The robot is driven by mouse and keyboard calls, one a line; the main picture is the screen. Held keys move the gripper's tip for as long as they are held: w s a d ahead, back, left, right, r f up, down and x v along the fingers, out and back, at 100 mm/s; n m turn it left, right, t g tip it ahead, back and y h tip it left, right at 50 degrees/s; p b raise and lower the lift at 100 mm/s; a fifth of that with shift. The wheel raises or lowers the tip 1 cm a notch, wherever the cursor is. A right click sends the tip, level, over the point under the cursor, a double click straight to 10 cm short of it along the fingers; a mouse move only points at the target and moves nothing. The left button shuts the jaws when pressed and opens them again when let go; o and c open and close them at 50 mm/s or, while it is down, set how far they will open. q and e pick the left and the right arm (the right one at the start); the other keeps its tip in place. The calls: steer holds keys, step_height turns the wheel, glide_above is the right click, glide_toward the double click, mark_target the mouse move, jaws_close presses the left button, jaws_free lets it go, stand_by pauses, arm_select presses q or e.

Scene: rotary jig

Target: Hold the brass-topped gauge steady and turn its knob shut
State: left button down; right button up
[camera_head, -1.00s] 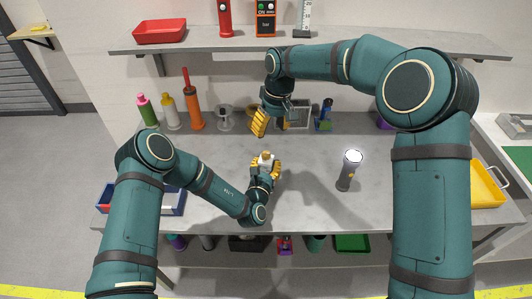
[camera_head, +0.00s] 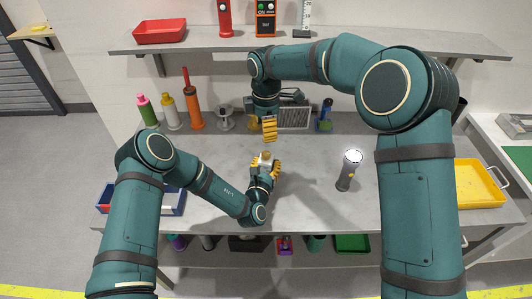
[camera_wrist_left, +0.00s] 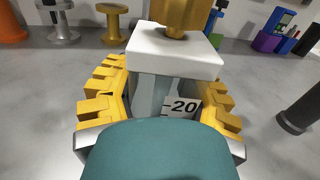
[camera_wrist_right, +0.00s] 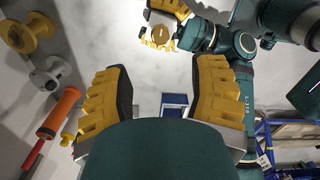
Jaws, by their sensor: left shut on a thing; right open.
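The gauge has a clear body marked 20, a white cap (camera_wrist_left: 175,48) and a brass knob (camera_wrist_left: 184,14) on top. It stands upright near the middle of the bench in the head view (camera_head: 265,156). My left gripper (camera_head: 264,166) is shut around the body below the cap; its yellow fingers flank it in the left wrist view (camera_wrist_left: 160,103). My right gripper (camera_head: 270,138) is open and empty, pointing down above and just behind the gauge. In the right wrist view the knob (camera_wrist_right: 160,35) shows beyond the open fingers (camera_wrist_right: 162,95), apart from them.
A torch (camera_head: 349,170) stands to the right. Behind are an orange pump (camera_head: 194,108), a grey spool (camera_head: 225,118), a grey framed panel (camera_head: 295,118) and a blue device (camera_head: 326,110). A yellow bin (camera_head: 480,185) sits at far right. The bench between gauge and torch is clear.

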mark_target(266, 153)
step_height(266, 153, down, 11)
steer(key=shift+r, duration=0.2)
stand_by(0.3)
jaws_close()
